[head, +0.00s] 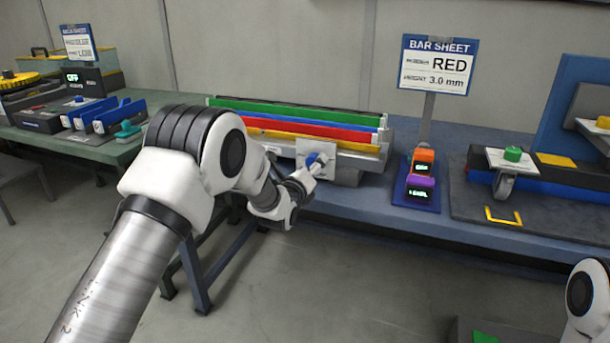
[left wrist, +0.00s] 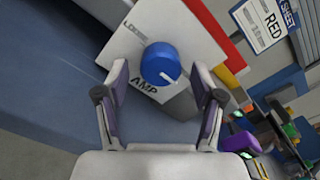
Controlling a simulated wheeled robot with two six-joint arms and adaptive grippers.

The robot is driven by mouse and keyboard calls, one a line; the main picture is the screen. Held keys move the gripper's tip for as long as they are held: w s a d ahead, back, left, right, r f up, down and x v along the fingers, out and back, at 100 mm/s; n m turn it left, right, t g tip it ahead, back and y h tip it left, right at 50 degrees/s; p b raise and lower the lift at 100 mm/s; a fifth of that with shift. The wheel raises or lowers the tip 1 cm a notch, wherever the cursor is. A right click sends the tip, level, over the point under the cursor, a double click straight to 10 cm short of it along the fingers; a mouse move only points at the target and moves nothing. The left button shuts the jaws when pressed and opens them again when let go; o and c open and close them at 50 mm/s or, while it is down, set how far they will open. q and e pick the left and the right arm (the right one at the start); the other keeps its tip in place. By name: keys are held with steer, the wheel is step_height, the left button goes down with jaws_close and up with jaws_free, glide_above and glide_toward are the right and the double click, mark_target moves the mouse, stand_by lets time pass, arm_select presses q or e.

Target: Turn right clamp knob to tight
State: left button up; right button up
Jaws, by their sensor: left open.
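The blue clamp knob (left wrist: 160,64) sits on a white plate (left wrist: 128,40) at the near right end of the bar rack; part of its lettering shows, including "AMP". A short white mark on the knob points to the lower right in the left wrist view. In the head view the knob (head: 312,159) is small and partly covered by my left gripper (head: 320,167). My left gripper is open, its two fingers (left wrist: 161,82) on either side of and short of the knob; contact is not visible. My right gripper is out of view.
The rack (head: 345,172) holds green, blue, red and yellow bars on a blue table (head: 380,205). A "BAR SHEET" sign (head: 436,66) reads RED, 3.0 mm. A block with orange and purple displays (head: 420,185) stands to the right. Another fixture (head: 530,185) stands farther right.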

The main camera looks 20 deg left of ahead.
arm_select(q)
steer(key=s, duration=1.1)
steer(key=shift+a, duration=0.15)
